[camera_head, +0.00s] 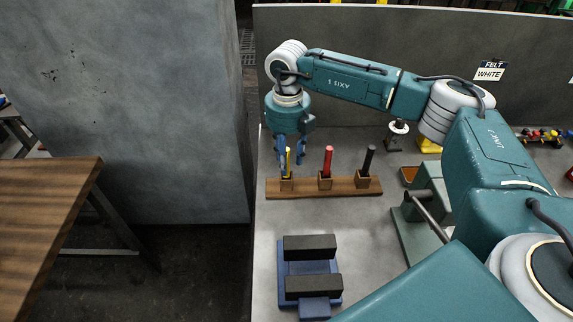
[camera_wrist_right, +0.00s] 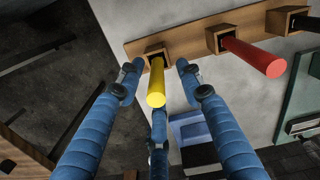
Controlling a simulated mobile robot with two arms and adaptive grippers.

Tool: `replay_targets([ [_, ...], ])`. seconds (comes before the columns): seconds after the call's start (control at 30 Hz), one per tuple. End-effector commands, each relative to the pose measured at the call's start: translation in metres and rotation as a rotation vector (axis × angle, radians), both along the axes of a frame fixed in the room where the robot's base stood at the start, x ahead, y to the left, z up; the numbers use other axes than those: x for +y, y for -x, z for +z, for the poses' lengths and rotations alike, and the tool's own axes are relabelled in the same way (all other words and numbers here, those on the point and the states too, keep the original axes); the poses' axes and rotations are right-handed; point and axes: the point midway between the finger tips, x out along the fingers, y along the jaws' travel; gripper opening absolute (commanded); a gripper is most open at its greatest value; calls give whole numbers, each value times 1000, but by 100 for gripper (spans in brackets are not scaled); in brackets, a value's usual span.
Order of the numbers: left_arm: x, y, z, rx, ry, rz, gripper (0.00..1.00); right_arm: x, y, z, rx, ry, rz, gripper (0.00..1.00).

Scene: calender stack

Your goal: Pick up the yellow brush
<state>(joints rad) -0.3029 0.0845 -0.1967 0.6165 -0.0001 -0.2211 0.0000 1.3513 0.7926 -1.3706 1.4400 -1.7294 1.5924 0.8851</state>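The yellow brush (camera_head: 288,163) stands upright in the leftmost wooden holder of a wooden rack (camera_head: 350,185). It shows in the right wrist view as a yellow handle (camera_wrist_right: 157,88) pointing toward the camera. My right gripper (camera_head: 291,162) is over the yellow brush, with its blue fingers on either side of the handle. In the right wrist view the fingers (camera_wrist_right: 158,80) are spread around the handle, with visible gaps. The gripper is open and holds nothing. The brush's lower end is hidden in its holder. My left gripper is not in view.
A red brush (camera_head: 328,160) and a black brush (camera_head: 368,160) stand in the other holders, to the right. A blue fixture with black blocks (camera_head: 310,268) is nearer on the bench. A grey wall (camera_head: 140,100) rises left of the bench. A green device (camera_head: 432,205) stands right.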

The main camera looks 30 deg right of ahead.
Motion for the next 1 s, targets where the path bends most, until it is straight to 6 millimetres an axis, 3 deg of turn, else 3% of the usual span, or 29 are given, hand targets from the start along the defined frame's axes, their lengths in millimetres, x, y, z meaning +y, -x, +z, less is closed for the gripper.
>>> replay_targets([
  [0.03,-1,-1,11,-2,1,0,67,1,-1,-4,6,0,0,36],
  [0.2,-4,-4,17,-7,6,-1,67,1,-3,-28,3,0,1,36],
  [0.5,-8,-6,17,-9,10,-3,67,1,-3,-35,1,0,1,36],
  [0.7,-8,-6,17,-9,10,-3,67,1,-3,-34,1,0,1,0],
  [1.0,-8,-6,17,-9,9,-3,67,1,-3,-34,0,-1,1,0],
])
